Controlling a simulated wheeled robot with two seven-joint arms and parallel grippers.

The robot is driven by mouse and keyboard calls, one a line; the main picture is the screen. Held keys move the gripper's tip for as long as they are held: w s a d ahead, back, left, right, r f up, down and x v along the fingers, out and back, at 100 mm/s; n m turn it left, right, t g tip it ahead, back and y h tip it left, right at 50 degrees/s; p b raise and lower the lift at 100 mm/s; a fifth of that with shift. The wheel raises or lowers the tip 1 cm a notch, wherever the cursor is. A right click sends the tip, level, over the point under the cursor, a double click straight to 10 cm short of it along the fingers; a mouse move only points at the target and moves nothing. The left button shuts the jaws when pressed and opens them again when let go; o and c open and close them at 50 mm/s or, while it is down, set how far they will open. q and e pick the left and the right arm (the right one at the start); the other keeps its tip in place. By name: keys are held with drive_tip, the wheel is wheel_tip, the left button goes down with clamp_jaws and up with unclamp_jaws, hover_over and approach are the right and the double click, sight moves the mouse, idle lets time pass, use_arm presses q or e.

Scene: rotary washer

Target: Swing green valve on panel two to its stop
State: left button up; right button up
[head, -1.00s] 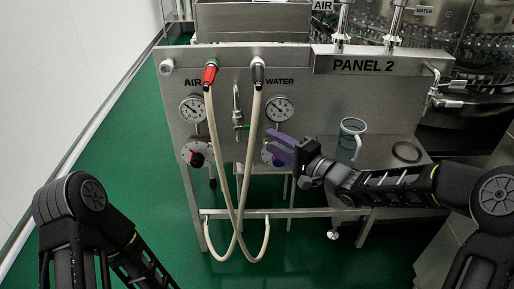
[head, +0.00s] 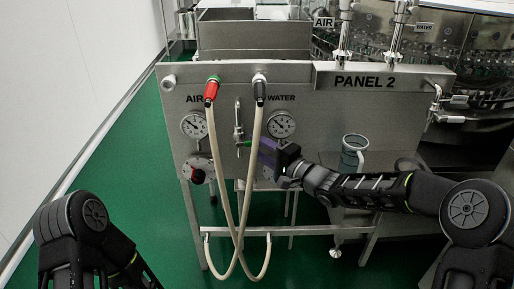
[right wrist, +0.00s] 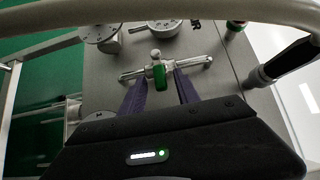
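Panel 2 (head: 330,110) is a steel board with a small valve (head: 238,122) in the middle, between the AIR and WATER gauges. Its green handle (head: 244,143) points right in the head view. In the right wrist view the green handle (right wrist: 160,77) sits in front of a horizontal metal pipe. My right gripper (head: 262,150) is beside the handle, just right of it, behind the WATER hose. In the right wrist view its two purple fingers stand apart, one on each side of the handle, with gaps visible. My left arm shows at lower left; its gripper is out of view.
Two cream hoses (head: 221,180) hang crossed in front of the panel, close to my right gripper. Pressure gauges (head: 194,125) and dials (head: 197,170) flank the valve. Green floor is open at left.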

drive_tip(key=shift+w+a, duration=0.3)
drive_tip(key=shift+c, duration=0.5)
clamp_jaws()
